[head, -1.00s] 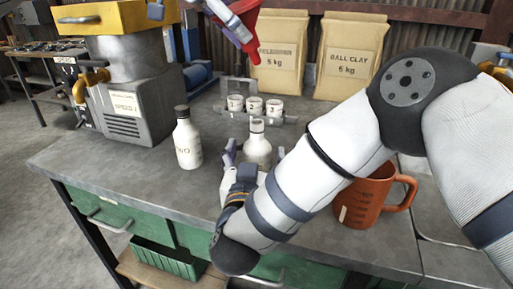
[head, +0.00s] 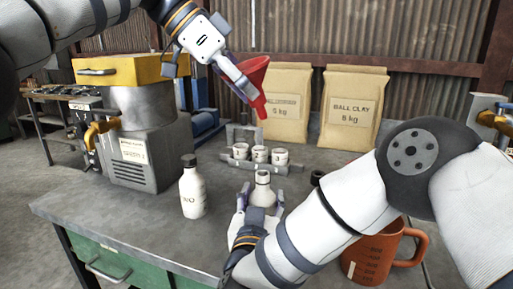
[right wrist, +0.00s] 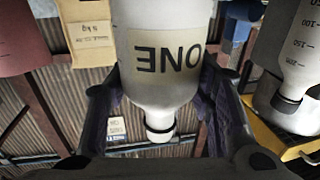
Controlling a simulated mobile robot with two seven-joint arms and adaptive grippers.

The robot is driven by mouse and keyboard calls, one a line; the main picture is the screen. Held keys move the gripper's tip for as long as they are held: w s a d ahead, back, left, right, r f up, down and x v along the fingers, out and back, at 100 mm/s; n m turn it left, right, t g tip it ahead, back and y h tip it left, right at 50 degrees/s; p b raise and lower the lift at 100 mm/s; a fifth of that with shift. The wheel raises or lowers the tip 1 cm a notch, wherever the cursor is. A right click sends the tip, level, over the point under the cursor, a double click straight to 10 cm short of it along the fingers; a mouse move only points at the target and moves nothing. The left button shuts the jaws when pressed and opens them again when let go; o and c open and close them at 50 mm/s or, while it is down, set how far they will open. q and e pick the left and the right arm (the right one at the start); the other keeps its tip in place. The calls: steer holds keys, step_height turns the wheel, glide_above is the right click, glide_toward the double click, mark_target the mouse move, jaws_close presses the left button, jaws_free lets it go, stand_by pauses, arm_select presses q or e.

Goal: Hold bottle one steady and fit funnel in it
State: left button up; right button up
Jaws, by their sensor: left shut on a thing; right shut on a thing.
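Bottle one (head: 263,190) is white and stands upright on the grey bench, its uncapped mouth facing up. My right gripper (head: 261,206) is shut around its body. The right wrist view shows it upside down, with the label ONE on bottle one (right wrist: 165,58) between the fingers of my right gripper (right wrist: 160,125). The red funnel (head: 258,78) is in the air, higher in the picture than bottle one and apart from it. My left gripper (head: 246,90) is shut on the funnel, whose spout points down, a little tilted.
Bottle two (head: 193,192), with a dark cap, stands left of bottle one. A rack (head: 285,170) of small white cups is behind. An orange jug (head: 372,258) stands front right, partly behind my right arm.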

mark_target(262, 105)
arm_select(q)
steer(key=shift+s+d+f+n+y, duration=0.15)
steer(key=shift+d+f+n+y, duration=0.1)
steer(key=shift+d+n+y, duration=0.05)
steer(key=d+f+n+y, duration=0.1)
steer(key=n, duration=0.1)
steer(key=f+n+t+y, duration=0.1)
steer(key=n, duration=0.1)
steer(key=shift+s+d+f+t+y, duration=0.1)
steer(key=shift+d+t+y, duration=0.2)
steer(key=shift+d, duration=0.05)
steer(key=shift+d+f+n+y, duration=0.15)
steer(key=shift+f+n+y, duration=0.15)
steer(key=shift+n+y, duration=0.5)
steer(key=shift+f+n, duration=0.15)
steer(key=shift+n, duration=0.75)
arm_select(e)
steer(key=shift+d, duration=0.1)
arm_select(q)
steer(key=shift+w+f+y, duration=0.2)
steer(key=shift+y, duration=0.1)
steer(key=shift+a+f+n, duration=0.25)
steer(key=shift+f+n, duration=0.05)
steer(key=shift+f, duration=2.45)
steer(key=shift+f, duration=2.05)
steer(key=o, duration=1.1)
steer(key=shift+c, duration=0.2)
